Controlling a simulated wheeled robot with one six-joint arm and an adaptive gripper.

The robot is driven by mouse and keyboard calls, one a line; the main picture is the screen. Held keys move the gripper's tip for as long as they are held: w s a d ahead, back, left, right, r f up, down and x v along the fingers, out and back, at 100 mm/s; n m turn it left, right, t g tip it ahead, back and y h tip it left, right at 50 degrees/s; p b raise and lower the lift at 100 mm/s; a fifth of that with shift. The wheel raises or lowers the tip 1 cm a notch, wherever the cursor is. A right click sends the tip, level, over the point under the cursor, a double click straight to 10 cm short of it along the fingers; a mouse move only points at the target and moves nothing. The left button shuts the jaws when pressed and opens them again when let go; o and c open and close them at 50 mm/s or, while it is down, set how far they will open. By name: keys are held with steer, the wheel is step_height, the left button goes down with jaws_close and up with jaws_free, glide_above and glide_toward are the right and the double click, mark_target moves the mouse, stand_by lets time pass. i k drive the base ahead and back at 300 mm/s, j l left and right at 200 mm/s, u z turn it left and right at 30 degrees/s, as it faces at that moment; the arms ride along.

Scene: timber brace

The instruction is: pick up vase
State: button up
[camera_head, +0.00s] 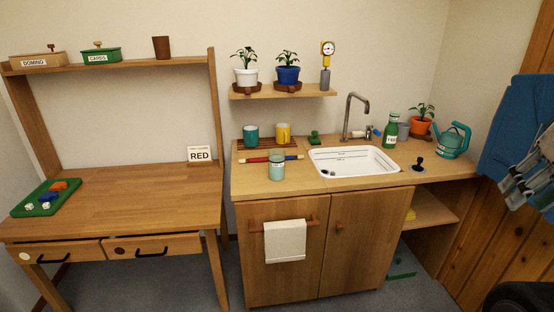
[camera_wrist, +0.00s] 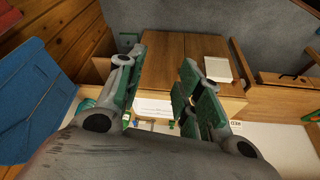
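No object here is plainly a vase. A brown tapered cup (camera_head: 161,47) stands on the high shelf at the left. A slim grey cylinder (camera_head: 325,80) stands at the right of the small wall shelf, by a yellow gauge. A pale teal jar (camera_head: 276,166) stands at the counter's front, and a grey pot (camera_head: 403,130) stands behind the sink's right side. My gripper (camera_wrist: 163,57) is open and empty in the wrist view, its fingers wide apart. In the head view it appears at the right edge (camera_head: 510,187), right of the counter and apart from these objects.
A blue cloth (camera_head: 515,125) hangs on the timber wall beside my gripper. The counter holds a sink (camera_head: 352,163) with a tall tap, a watering can (camera_head: 453,141), a green bottle (camera_head: 390,130) and two mugs. The desk (camera_head: 130,205) is mostly clear.

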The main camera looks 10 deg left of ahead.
mark_target(276, 156)
steer(key=i+u, duration=0.1)
steer(key=u, duration=0.25)
steer(key=i+u, duration=0.15)
steer(key=u, duration=0.2)
steer(key=i+u, duration=0.1)
steer(key=u, duration=0.25)
steer(key=i+u, duration=0.5)
